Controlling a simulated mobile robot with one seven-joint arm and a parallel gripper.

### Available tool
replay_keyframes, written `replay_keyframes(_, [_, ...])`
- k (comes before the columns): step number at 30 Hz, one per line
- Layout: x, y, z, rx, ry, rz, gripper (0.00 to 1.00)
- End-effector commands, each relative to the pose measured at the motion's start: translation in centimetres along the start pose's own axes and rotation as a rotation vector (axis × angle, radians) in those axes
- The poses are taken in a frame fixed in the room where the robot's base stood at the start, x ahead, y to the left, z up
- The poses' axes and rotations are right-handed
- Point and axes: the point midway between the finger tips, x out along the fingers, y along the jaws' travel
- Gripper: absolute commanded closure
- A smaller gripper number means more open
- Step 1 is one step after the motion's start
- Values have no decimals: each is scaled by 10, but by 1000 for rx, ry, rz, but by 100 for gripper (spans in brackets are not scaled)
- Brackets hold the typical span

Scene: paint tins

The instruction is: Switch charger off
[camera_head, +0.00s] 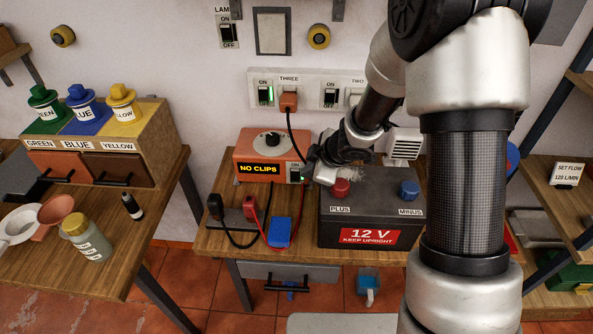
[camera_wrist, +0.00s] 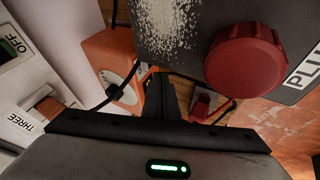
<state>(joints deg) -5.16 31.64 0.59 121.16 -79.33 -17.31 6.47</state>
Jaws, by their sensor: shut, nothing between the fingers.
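The orange charger (camera_head: 258,150) stands on the middle table against the wall. Its display reads NO CLIPS, with a dark dial above. Its switch (camera_head: 294,174) is at the front right, under an ON label; I cannot tell its rocker position. My gripper (camera_head: 312,174) is shut and empty, just right of the switch, by the battery's left top corner. I cannot tell whether it touches the switch. In the wrist view, the shut fingers (camera_wrist: 160,95) point between the charger (camera_wrist: 107,62) and the battery's red PLUS cap (camera_wrist: 247,58); the charger's switch is not visible there.
The 12 V battery (camera_head: 370,215) stands close right of the charger. Black (camera_head: 215,207) and red (camera_head: 250,208) clips rest in front, with trailing cables. The charger's orange plug (camera_head: 288,101) is in wall socket THREE, beside a green-lit switch (camera_head: 265,94).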

Motion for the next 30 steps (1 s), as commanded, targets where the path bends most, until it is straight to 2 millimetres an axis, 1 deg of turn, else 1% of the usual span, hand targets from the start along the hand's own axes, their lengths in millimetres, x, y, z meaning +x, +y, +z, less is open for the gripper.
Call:
replay_keyframes(8, [0, 0, 0, 0, 0, 0, 100])
replay_keyframes(11, [6, -1, 0, 1, 0, -1, 100])
replay_keyframes(14, [19, -2, 1, 1, 0, -2, 100])
replay_keyframes(21, [63, -2, 1, 0, -1, -2, 100])
replay_keyframes(24, [79, -2, 1, 0, -1, -1, 100])
replay_keyframes(27, [90, -1, 1, 1, -1, -1, 100])
replay_keyframes(30, [97, 0, 0, 2, -1, 0, 100])
